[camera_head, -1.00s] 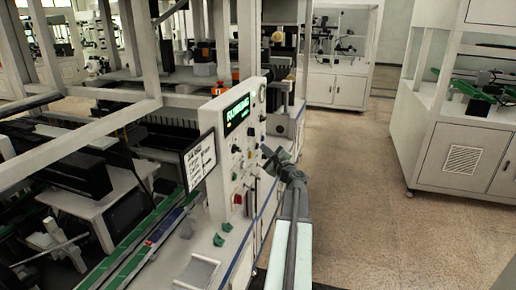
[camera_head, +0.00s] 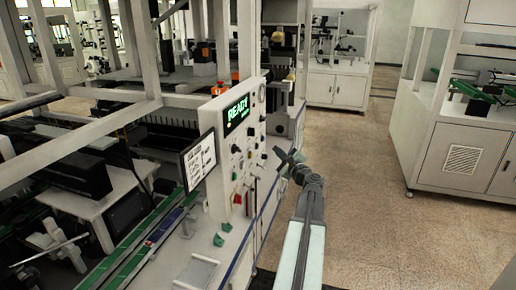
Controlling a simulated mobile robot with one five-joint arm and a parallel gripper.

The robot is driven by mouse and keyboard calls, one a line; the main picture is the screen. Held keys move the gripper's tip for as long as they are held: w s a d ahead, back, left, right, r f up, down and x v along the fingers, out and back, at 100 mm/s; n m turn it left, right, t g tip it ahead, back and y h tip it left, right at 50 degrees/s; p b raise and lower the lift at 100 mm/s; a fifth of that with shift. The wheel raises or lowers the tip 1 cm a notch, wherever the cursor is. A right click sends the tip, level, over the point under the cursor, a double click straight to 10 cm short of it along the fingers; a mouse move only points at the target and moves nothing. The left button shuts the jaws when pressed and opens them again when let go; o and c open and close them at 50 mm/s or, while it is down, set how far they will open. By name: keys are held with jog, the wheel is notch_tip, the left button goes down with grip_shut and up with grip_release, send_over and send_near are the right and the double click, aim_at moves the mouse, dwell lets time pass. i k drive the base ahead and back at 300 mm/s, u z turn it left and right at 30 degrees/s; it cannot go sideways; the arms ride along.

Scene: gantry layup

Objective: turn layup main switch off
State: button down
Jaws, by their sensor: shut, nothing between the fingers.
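A pale upright control panel (camera_head: 243,150) stands at the middle of the view, angled to the right. Its green-lit display (camera_head: 236,114) reads READY. Several dark knobs and small lamps are on its face. A red switch (camera_head: 238,198) sits low on the panel's left part; its label and exact position are too small to read, and I cannot tell whether it is the main switch. My gripper (camera_head: 280,153) is shut and empty, just right of the panel face and apart from the red switch. It hides part of the panel's right side.
A tilted screen (camera_head: 198,160) is left of the panel. Small green parts (camera_head: 222,233) lie on the ledge below. Green conveyor rails (camera_head: 130,255) run at lower left. Open floor (camera_head: 375,190) lies to the right, before a white cabinet (camera_head: 460,150).

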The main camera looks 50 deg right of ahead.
aim_at(238, 198)
jog(key=u, duration=0.05)
jog(key=k, duration=1)
jog(key=z, duration=0.05)
